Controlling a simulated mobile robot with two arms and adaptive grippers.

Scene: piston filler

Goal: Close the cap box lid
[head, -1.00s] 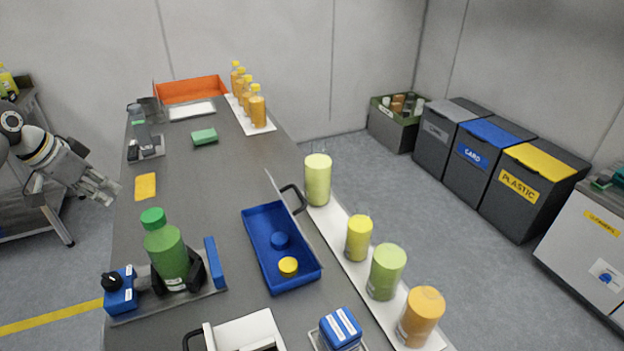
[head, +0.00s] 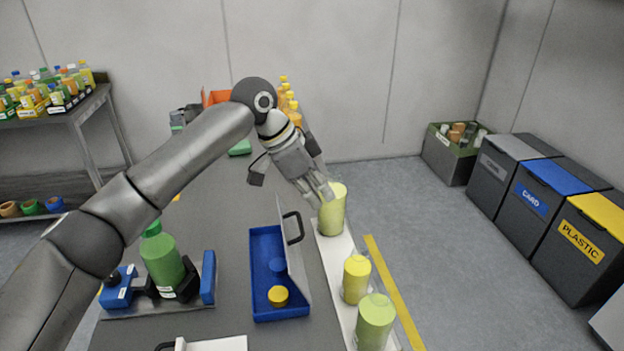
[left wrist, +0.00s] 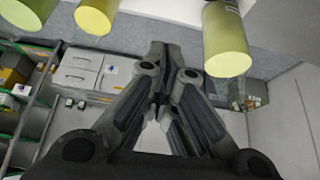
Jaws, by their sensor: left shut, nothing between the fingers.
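My left gripper (head: 322,194) is shut and empty, above and beyond the handle, beside the rearmost yellow-green container in the picture. Its shut fingers also show in the left wrist view (left wrist: 162,60). My right gripper is not in view.
Yellow-green containers (head: 332,212), (head: 356,280), (head: 375,322) stand on a white strip (head: 335,252) right of the box. A green bottle (head: 162,258) sits in a holder at left. My left arm crosses above the table. Floor lies open beyond the table's right edge.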

